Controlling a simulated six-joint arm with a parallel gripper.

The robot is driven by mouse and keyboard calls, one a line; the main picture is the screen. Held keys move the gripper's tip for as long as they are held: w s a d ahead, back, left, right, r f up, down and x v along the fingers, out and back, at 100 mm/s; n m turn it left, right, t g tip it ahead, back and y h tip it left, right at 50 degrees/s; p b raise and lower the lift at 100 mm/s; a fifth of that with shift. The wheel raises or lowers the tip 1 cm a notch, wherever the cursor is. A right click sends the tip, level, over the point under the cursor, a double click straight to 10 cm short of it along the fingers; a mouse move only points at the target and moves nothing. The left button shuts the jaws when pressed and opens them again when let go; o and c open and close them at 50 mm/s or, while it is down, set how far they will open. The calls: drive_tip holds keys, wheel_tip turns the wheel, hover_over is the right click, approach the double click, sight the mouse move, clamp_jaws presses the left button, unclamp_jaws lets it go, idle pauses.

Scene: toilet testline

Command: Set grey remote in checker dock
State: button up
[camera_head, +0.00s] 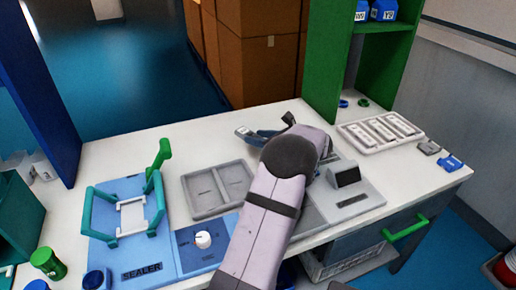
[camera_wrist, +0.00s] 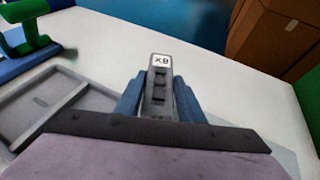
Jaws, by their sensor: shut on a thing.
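My gripper (camera_wrist: 158,104) is shut on the grey remote (camera_wrist: 160,72). Its blue fingers lie on either side of the remote. The remote has dark buttons and a white label at its far end in the wrist view. In the head view my gripper (camera_head: 262,137) is over the back middle of the white table, and the remote's end (camera_head: 242,130) pokes out left of the fingers. A grey device with a dark tilted screen (camera_head: 344,175), seemingly the checker, stands at the right front. My arm hides its left part, and I cannot make out the dock.
A two-compartment grey tray (camera_head: 191,203) is left of my arm, beside the blue sealer (camera_head: 142,268) with its green handle. A white slotted tray (camera_head: 351,130) is at the back right. Green shelves (camera_head: 323,75) and brown boxes (camera_head: 258,70) stand behind the table.

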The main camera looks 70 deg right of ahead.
drive_tip(key=shift+r, duration=1.45)
drive_tip(key=s+r+m+g+h+b, duration=0.2)
drive_tip(key=s+r+m+h+b, duration=0.15)
drive_tip(key=s+b, duration=0.85)
drive_tip(key=shift+m+g+h, duration=0.4)
drive_tip(key=shift+m+h, duration=0.15)
drive_tip(key=shift+s+f+p, duration=0.3)
drive_tip(key=shift+s+f, duration=0.35)
drive_tip(key=shift+f, duration=1.2)
drive_tip(key=shift+s+f+p, duration=0.35)
drive_tip(key=shift+s+f, duration=0.35)
drive_tip(key=shift+f, duration=1.1)
drive_tip(key=shift+s+f+p, duration=0.3)
drive_tip(key=shift+s+f, duration=0.35)
drive_tip(key=shift+f, duration=1.2)
drive_tip(key=shift+f, duration=0.1)
drive_tip(key=shift+f, duration=0.15)
drive_tip(key=o, duration=1.2)
